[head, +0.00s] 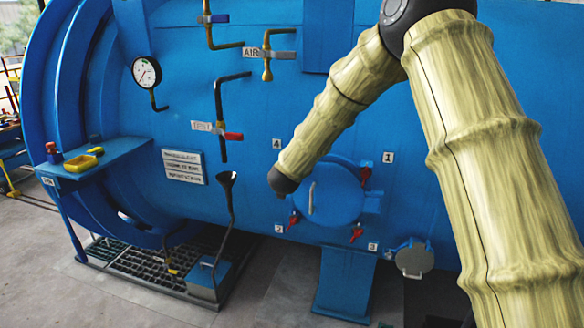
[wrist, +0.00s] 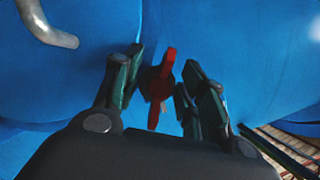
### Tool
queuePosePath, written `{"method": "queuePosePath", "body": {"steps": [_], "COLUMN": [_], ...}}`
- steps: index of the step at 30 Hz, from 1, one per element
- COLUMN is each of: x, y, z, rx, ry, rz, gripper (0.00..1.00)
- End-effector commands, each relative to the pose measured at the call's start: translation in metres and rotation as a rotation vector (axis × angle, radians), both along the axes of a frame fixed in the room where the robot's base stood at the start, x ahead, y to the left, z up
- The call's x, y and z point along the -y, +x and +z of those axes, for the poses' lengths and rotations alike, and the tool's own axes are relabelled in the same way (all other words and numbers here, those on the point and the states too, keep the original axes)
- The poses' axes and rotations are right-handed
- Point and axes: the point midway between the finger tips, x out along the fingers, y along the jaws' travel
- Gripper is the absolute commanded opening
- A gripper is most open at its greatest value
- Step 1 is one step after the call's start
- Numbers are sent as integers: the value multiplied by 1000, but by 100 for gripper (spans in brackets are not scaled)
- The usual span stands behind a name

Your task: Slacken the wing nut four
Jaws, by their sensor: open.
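In the head view the small round blue door (head: 335,205) has numbered plates around it, with plate 4 (head: 276,143) at its upper left. Wing nut four is hidden behind my arm there. In the wrist view a red wing nut (wrist: 161,85) stands between the two fingers of my open gripper (wrist: 160,68), with gaps on both sides; no number shows in that view. The dark end of my arm is at the door's left edge in the head view, and the fingers are hidden. Red wing nuts one (head: 366,172), two (head: 294,220) and three (head: 356,233) are visible.
A grey handle (head: 311,197) is on the door and shows at the upper left of the wrist view (wrist: 50,25). A dark funnel pipe (head: 229,205) stands left of the door. The blue shelf (head: 105,160) and gauge (head: 146,72) are farther left.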

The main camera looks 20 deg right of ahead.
Motion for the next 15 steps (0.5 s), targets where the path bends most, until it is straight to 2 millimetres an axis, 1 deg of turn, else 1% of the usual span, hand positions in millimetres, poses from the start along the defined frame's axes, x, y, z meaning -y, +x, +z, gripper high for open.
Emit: {"method": "queuePosePath", "body": {"steps": [4,8,11,15], "x": [-1,-5,-11,-21], "y": [-2,-12,-25,-48], "z": [1,6,11,19], "rx": [1,1,1,0], "ry": [0,0,-1,-1], "rz": [-1,0,1,1], "gripper": [41,41,41,41]}}
